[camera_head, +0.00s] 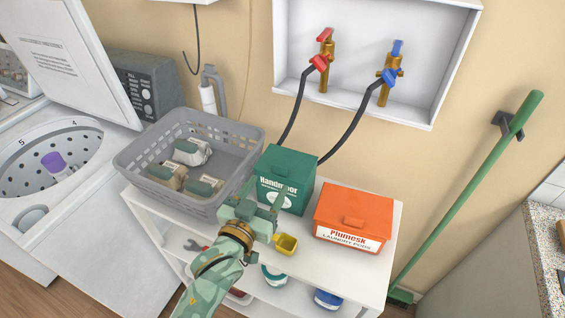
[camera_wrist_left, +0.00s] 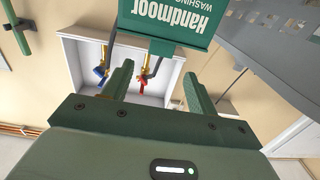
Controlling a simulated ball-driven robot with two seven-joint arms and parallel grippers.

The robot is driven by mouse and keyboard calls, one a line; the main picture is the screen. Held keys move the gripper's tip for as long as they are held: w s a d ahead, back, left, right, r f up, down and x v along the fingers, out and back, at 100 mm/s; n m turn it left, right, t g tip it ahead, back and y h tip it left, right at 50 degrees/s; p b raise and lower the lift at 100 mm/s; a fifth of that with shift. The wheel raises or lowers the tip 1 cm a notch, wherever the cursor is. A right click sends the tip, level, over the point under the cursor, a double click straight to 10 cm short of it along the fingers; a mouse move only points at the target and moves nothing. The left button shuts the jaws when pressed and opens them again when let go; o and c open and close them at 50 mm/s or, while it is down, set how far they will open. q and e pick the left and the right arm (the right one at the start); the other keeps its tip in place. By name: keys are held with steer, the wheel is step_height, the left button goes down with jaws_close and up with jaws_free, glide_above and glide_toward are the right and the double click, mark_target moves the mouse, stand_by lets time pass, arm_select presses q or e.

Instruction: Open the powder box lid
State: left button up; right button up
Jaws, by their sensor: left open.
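The green Handmoor powder box (camera_head: 289,172) stands upright on the white shelf unit, between the grey basket and the orange box. Its top looks closed. The wrist view shows part of its lettered face (camera_wrist_left: 175,22), cut off by the upper edge. My left gripper (camera_head: 262,203) is just in front of the box's lower front and partly covers it. Its two fingers are apart with nothing held between them, as the left wrist view also shows (camera_wrist_left: 157,75). I cannot tell whether a fingertip touches the box. My right gripper is out of sight.
A grey basket (camera_head: 150,160) with several packets stands left. A yellow scoop (camera_head: 287,243) is beside my gripper. Two hoses (camera_head: 345,137) hang behind. The shelf's front right top is clear.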

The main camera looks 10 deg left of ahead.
mark_target(279, 168)
arm_select(q)
steer(key=b+x, duration=0.1)
steer(key=x, duration=0.8)
steer(key=shift+w+d+b, duration=0.15)
steer(key=shift+w+b, duration=0.2)
steer(key=shift+w, duration=0.05)
steer(key=shift+c, duration=0.4)
jaws_close()
steer(key=shift+r+p, duration=0.15)
steer(key=shift+p, duration=0.3)
steer(key=r+g+p, duration=0.1)
steer(key=p, duration=0.5)
steer(key=w+r+g+y+p, duration=0.1)
steer(key=g+p, duration=0.1)
steer(key=p, duration=0.3)
steer(key=w+r+g+p, duration=0.1)
steer(key=g+p, duration=0.1)
steer(key=p, duration=0.4)
steer(key=shift+d+r+y+p, duration=0.3)
steer(key=shift+d+r, duration=0.05)
steer(key=shift+r, duration=0.05)
steer(key=shift+w+d+g+p, duration=0.1)
steer(key=shift+w+g+p, duration=0.25)
steer(key=shift+g+p, duration=0.6)
steer(key=shift+f, duration=0.1)
